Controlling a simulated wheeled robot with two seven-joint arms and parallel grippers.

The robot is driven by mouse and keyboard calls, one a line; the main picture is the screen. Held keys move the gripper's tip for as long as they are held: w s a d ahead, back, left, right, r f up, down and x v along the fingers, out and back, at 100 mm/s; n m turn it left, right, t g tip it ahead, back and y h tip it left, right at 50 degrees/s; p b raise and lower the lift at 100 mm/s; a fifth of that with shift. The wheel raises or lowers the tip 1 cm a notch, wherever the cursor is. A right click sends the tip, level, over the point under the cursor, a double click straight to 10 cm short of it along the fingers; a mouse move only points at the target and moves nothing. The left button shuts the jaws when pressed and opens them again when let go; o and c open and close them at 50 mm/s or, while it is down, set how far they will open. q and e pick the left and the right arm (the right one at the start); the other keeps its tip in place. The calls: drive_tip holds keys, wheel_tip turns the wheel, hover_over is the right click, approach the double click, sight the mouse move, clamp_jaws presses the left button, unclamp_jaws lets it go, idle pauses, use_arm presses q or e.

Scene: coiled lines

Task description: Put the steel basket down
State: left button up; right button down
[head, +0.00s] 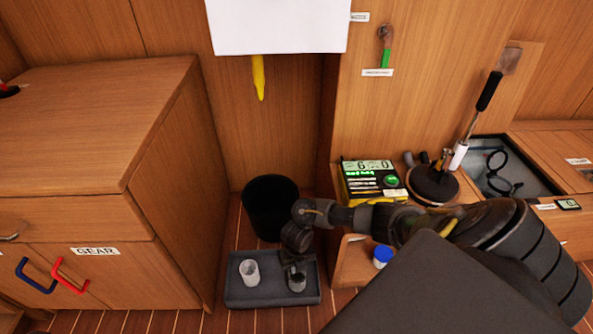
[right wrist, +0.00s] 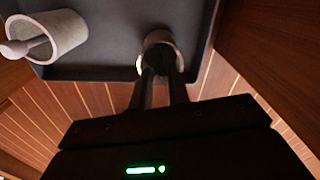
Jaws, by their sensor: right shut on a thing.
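My right gripper (head: 293,263) reaches down over the dark tray (head: 240,295) on the floor. It is shut on a small dark metallic cup shape, which I take to be the steel basket (head: 297,283). In the right wrist view the fingers (right wrist: 163,76) meet the near rim of the basket (right wrist: 161,42), whose bright edge and dark inside show. The basket is over the right part of the tray; I cannot tell whether it touches the tray floor. My left gripper is not in view.
A pale grey cup (head: 250,273) stands on the tray left of the basket; a rod-like thing in it shows in the right wrist view (right wrist: 18,48). A black bin (head: 268,208) stands behind the tray. A wooden cabinet (head: 168,215) is left, and a blue-lidded jar (head: 382,256) right.

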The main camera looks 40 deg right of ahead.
drive_tip(key=shift+f, duration=0.2)
drive_tip(key=c, duration=1.3)
unclamp_jaws()
drive_tip(key=shift+c, duration=0.2)
drive_tip(key=shift+r, duration=0.1)
